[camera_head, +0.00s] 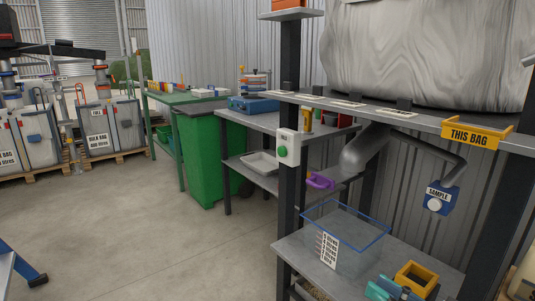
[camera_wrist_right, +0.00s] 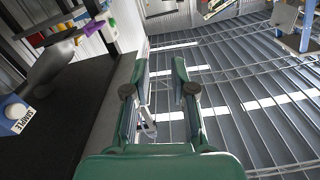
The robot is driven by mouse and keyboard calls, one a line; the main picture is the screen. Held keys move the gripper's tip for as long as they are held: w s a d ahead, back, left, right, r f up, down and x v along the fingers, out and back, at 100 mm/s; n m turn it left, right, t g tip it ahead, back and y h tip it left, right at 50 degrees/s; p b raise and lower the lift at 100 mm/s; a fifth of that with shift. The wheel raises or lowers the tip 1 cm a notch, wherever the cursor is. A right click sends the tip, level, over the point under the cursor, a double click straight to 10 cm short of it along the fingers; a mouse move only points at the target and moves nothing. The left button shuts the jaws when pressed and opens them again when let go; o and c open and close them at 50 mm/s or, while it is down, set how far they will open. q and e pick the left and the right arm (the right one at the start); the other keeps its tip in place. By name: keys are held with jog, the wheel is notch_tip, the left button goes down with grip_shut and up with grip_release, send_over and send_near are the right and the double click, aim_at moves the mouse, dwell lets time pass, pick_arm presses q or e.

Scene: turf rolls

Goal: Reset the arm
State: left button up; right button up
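My right gripper (camera_wrist_right: 163,62) is in the right wrist view, its two green fingers spread apart with nothing between them. Ribbed grey metal and thin wire rails show beyond the fingertips. A dark shelf surface lies left of the fingers, apart from them. In the head view a teal shape (camera_head: 378,291) shows at the lower edge; I cannot tell whether it is part of my right gripper. My left gripper is not in view.
A metal rack holds a clear bin (camera_head: 345,240) and a yellow frame (camera_head: 416,278). A blue SAMPLE box (camera_head: 440,199) hangs above; it also shows in the wrist view (camera_wrist_right: 14,115). A green bin (camera_head: 208,160) stands further back.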

jog(key=w+a+m+g+p, duration=0.3)
jog(key=a+p, duration=0.2)
jog(key=p, duration=0.7)
jog(key=a+f+m+g+h+p, duration=0.2)
jog(key=a+f+m+h+p, duration=0.15)
jog(key=f+p, duration=0.45)
pick_arm(q)
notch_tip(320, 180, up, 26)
jog(key=p, duration=0.5)
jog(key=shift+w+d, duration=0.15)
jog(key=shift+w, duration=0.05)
pick_arm(e)
jog(key=s+d+f+g+h, duration=0.1)
jog(key=s+f+g+h, duration=0.2)
jog(key=s+f+g, duration=0.5)
jog(key=s+f+m, duration=0.1)
jog(key=s+f, duration=0.4)
jog(key=s, duration=0.4)
jog(key=shift+s+d+f+g, duration=0.2)
jog(key=shift+d+g, duration=0.1)
jog(key=shift+d, duration=0.05)
